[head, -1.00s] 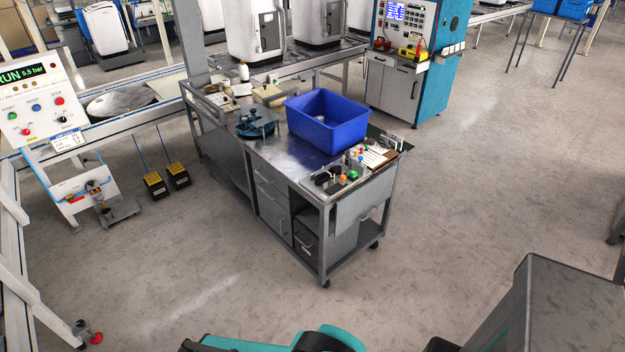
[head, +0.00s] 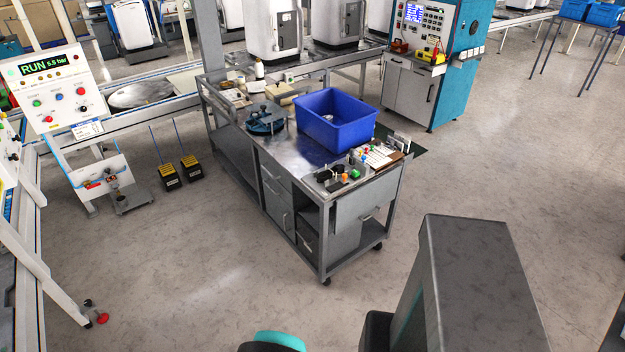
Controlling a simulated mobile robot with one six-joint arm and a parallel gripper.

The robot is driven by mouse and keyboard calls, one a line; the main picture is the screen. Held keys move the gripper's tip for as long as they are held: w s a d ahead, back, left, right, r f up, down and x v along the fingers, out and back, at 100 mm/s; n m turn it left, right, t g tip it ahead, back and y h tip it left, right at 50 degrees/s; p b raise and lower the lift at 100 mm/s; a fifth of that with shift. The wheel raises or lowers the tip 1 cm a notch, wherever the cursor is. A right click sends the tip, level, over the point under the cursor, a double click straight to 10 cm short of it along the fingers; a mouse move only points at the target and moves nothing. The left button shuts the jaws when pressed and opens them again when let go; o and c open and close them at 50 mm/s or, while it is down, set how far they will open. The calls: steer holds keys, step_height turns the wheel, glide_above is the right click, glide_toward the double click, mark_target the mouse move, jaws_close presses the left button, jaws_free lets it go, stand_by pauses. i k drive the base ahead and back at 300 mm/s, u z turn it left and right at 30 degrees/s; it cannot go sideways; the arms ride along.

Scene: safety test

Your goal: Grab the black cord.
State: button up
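A small black item (head: 326,175) lies on the front corner of the metal cart's top (head: 305,150), beside small coloured parts. It may be the black cord, but it is too small to tell whether it is a coil of cord. No other cord is clearly seen on the cart. My gripper is not in view. Only a teal and black part of my arm shows at the bottom edge, well in front of the cart and apart from it.
A blue bin (head: 336,120) and a blue round fixture (head: 266,120) stand on the cart. A panel reading RUN 5.5 bar (head: 48,68) is at the left. A red knob-like item (head: 102,318) lies on the floor at the lower left. Floor around the cart's front is clear.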

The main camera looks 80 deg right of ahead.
mark_target(326, 174)
steer(key=u, duration=0.85)
steer(key=k, duration=0.6)
steer(key=z, duration=1.65)
steer(key=i, duration=0.3)
steer(key=u, duration=0.45)
